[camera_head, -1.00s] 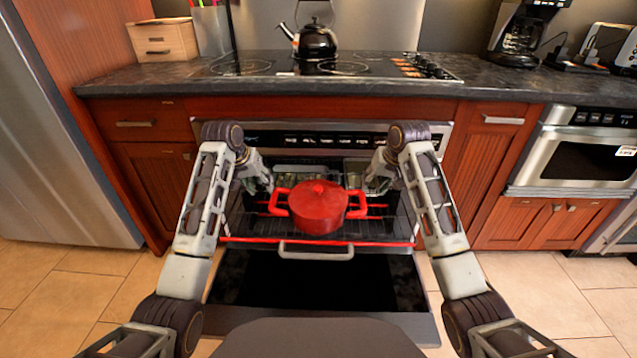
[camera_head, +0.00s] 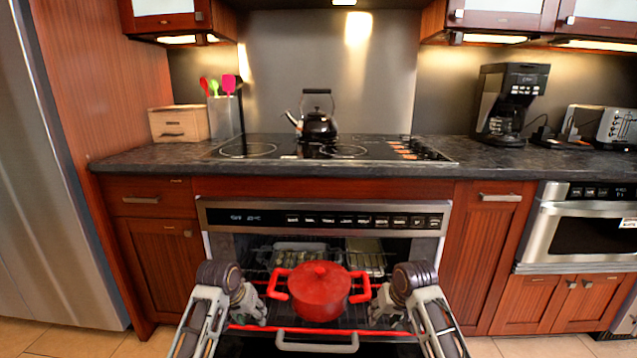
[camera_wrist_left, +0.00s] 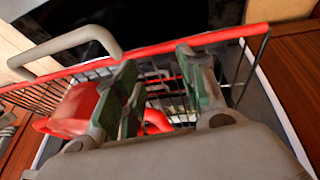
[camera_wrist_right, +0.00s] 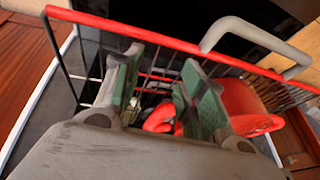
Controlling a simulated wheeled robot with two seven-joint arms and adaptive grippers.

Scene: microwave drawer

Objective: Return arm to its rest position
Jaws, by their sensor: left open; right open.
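The red pot with its lid on (camera_head: 318,290) sits on the pulled-out oven rack (camera_head: 300,325) in the open oven. My left gripper (camera_head: 258,312) is open and empty, left of the pot and apart from its left handle. My right gripper (camera_head: 380,315) is open and empty, right of the pot and apart from its right handle. Part of the pot shows beyond the fingers in the left wrist view (camera_wrist_left: 75,110) and in the right wrist view (camera_wrist_right: 245,105). Most of both arms is cut off at the head view's bottom edge.
Two trays of food lie deeper in the oven. The counter above holds a black kettle (camera_head: 318,125), a utensil holder (camera_head: 226,117), a wooden box (camera_head: 179,123) and a coffee maker (camera_head: 508,105).

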